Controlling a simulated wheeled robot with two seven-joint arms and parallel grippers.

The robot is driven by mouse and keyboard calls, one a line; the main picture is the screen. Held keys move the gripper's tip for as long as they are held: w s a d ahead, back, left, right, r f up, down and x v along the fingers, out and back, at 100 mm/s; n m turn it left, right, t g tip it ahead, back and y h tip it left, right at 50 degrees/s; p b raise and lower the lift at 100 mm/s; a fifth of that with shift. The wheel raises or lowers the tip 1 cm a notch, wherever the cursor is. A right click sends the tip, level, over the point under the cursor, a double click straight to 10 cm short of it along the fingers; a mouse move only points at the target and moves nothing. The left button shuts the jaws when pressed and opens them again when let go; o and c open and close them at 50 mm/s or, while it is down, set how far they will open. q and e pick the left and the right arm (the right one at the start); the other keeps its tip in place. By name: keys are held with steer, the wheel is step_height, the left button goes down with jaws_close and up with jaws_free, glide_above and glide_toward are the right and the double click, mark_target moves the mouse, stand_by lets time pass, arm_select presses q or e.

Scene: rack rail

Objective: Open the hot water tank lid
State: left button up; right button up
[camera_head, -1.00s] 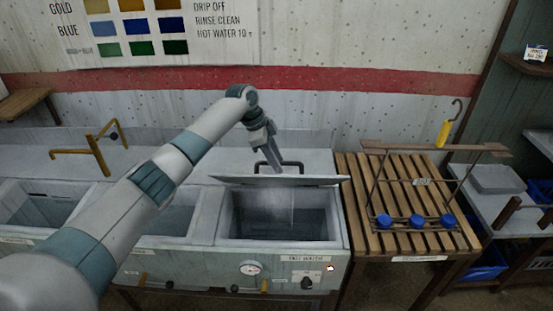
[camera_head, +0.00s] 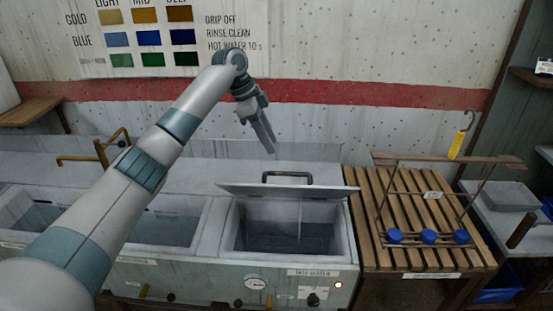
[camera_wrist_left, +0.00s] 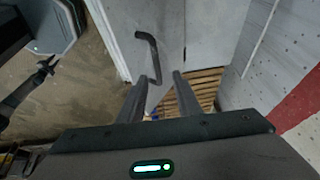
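The hot water tank (camera_head: 309,271) is the right-hand basin in the head view, and its inside shows. Its grey lid (camera_head: 240,189) stands raised along the back edge of the opening, seen nearly edge-on. A dark bar handle (camera_head: 287,174) is on the lid; it also shows in the left wrist view (camera_wrist_left: 153,55). My left gripper (camera_head: 270,150) is above and slightly left of the handle, apart from it. My right gripper is not in view.
Two more open basins (camera_head: 160,225) are left of the tank, with a brass tap (camera_head: 98,150) behind. A slatted wooden stand (camera_head: 365,210) on the right carries a rack with blue knobs (camera_head: 428,236). A yellow-handled hook (camera_head: 457,142) hangs there. The wall is close behind.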

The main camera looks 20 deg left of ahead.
arm_select(q)
steer(key=shift+b+v, duration=0.5)
steer(key=shift+v, duration=2.1)
steer(key=shift+w, duration=0.1)
steer(key=shift+c, duration=0.7)
